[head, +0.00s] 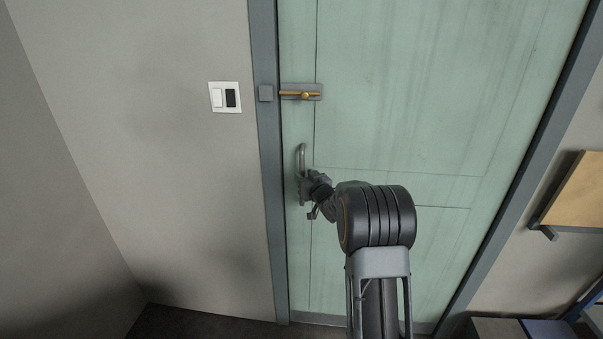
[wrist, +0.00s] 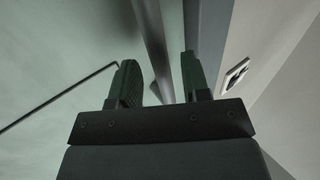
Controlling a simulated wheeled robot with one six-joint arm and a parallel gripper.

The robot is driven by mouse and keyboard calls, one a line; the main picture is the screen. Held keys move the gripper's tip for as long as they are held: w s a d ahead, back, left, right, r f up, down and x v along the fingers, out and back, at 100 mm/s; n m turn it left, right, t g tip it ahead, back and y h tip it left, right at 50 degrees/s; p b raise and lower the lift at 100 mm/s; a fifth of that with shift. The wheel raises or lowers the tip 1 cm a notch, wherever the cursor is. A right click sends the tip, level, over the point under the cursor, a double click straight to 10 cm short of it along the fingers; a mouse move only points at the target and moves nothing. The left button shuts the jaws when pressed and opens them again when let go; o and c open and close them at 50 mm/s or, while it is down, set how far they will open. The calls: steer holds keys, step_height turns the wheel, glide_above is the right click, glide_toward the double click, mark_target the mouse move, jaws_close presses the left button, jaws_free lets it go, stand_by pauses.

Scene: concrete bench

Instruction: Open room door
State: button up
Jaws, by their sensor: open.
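The pale green door (head: 420,90) appears shut in its grey frame (head: 266,160). A grey upright pull handle (head: 302,158) is on its left side. Above the handle, a brass slide bolt (head: 300,94) sits on a grey plate, beside a small grey block (head: 265,93) on the frame; I cannot tell whether it is engaged. My gripper (head: 309,190) is at the handle's lower part, which it partly hides. In the wrist view my gripper (wrist: 162,76) has its fingers apart. A grey bar (wrist: 153,35), apparently the handle, runs between them; contact is unclear.
A light switch panel (head: 224,97) is on the wall left of the frame. It also shows in the wrist view (wrist: 235,74). At right are a tan board (head: 575,190) and a dark box (head: 497,328) near the floor.

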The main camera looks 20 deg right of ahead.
steer(key=shift+w+a, duration=0.1)
steer(key=shift+w, duration=1.1)
steer(key=shift+c, duration=0.4)
jaws_close()
